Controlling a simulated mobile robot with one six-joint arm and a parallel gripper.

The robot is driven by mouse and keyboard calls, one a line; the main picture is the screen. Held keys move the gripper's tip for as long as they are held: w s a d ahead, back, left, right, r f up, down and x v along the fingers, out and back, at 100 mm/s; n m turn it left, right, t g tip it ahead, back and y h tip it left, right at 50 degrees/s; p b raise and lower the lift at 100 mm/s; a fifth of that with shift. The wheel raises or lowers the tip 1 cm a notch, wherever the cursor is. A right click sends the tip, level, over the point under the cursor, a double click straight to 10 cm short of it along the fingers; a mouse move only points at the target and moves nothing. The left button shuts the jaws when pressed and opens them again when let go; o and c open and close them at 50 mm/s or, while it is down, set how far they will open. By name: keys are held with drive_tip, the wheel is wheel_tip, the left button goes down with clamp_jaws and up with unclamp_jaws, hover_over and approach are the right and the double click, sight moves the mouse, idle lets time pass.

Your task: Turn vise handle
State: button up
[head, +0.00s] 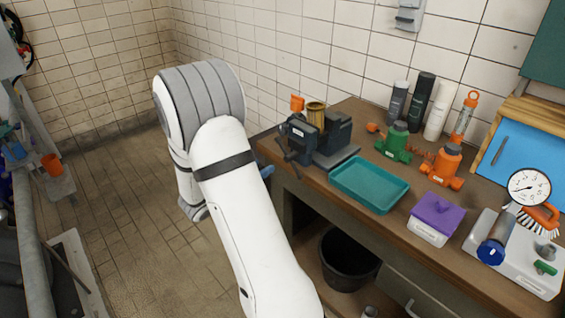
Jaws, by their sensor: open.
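The vise (328,140) is dark blue-grey and stands at the bench's far left corner. Its dark handle (288,150) is on the left, at the end of the screw, and sticks out past the bench edge. A brass cylinder (316,115) stands upright at the vise jaws. My white arm rises from the bottom and bends left of the vise, apart from the handle in the picture. My gripper does not show; the arm hides what lies behind it.
A teal tray (369,186), a purple-lidded box (436,219) and green and orange jacks (442,166) crowd the wooden bench (401,232). A pressure gauge (529,187) stands at right. A black bucket (348,260) sits below. Tiled floor (121,185) is open at left.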

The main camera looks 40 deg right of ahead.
sight(286, 160)
drive_tip(key=d, duration=0.2)
drive_tip(key=s+d+g+h, duration=0.1)
drive_tip(key=d, duration=0.2)
drive_tip(key=d+g+p, duration=0.1)
drive_tip(key=d, duration=0.2)
drive_tip(key=shift+s+d+f+m, duration=0.2)
drive_tip(key=shift+s+m, duration=0.1)
drive_tip(key=shift+m, duration=0.1)
clamp_jaws()
idle(0.3)
